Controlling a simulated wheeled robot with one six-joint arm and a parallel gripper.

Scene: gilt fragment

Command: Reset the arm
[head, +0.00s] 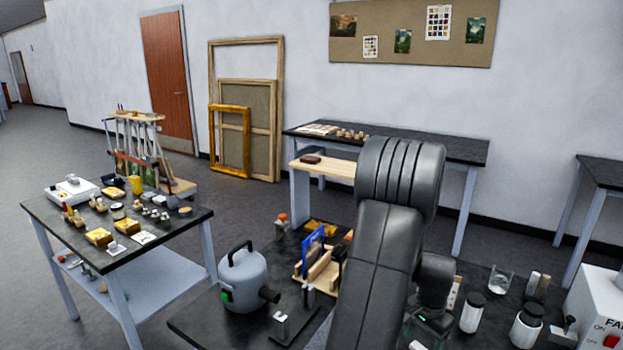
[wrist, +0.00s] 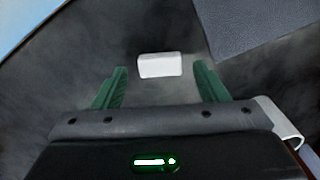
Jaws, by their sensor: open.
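My arm rises from the bottom of the head view, dark grey and bent over a black-topped bench (head: 205,327). My gripper (wrist: 160,85) shows in the wrist view with its two green fingers spread apart. It is open and nothing is between the fingers. A small white block-like thing (wrist: 160,65) lies beyond the fingertips, apart from them.
A grey canister (head: 244,280), a wooden rack (head: 318,270) and white jars (head: 472,312) stand on the bench around my arm. A white box with a red switch (head: 598,315) is at right. A cluttered table (head: 45,210) stands at left; floor lies between.

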